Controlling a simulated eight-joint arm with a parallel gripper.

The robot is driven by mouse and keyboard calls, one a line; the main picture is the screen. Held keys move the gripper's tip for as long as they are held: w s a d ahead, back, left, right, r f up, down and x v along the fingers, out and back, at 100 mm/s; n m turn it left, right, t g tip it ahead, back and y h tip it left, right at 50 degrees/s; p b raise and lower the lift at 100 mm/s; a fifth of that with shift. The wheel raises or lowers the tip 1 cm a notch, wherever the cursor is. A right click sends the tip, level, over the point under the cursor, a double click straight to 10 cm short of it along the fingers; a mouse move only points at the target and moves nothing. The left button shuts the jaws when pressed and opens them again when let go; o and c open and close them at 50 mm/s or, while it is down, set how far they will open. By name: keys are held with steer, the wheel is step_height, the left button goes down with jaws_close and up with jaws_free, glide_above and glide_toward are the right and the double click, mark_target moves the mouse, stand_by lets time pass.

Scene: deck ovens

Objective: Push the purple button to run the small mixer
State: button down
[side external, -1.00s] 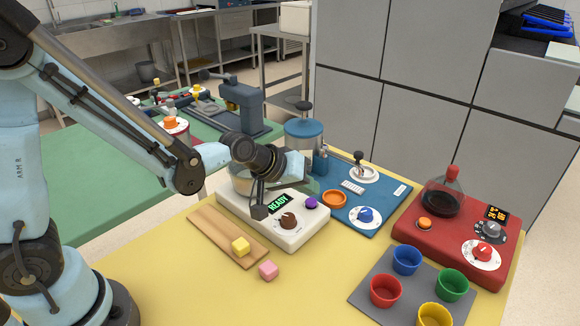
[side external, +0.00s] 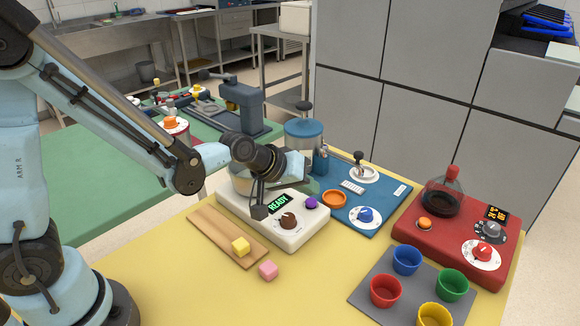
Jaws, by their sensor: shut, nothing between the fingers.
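The small mixer is a white unit (side external: 308,235) on the yellow table, with a bowl partly hidden behind my arm. Its green display reads READY (side external: 278,204). The purple button (side external: 311,202) is on its top at the right, and a brown knob (side external: 287,221) on a white dial is in front. My gripper (side external: 258,212) is shut and empty, pointing down over the left part of the mixer, left of the display. It is apart from the purple button. Whether its tip touches the mixer, I cannot tell.
A blue panel (side external: 388,196) and a red unit (side external: 418,240) stand to the right. A grey mat (side external: 366,294) holds several coloured cups.

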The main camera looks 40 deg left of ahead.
steer(key=shift+f, duration=0.4)
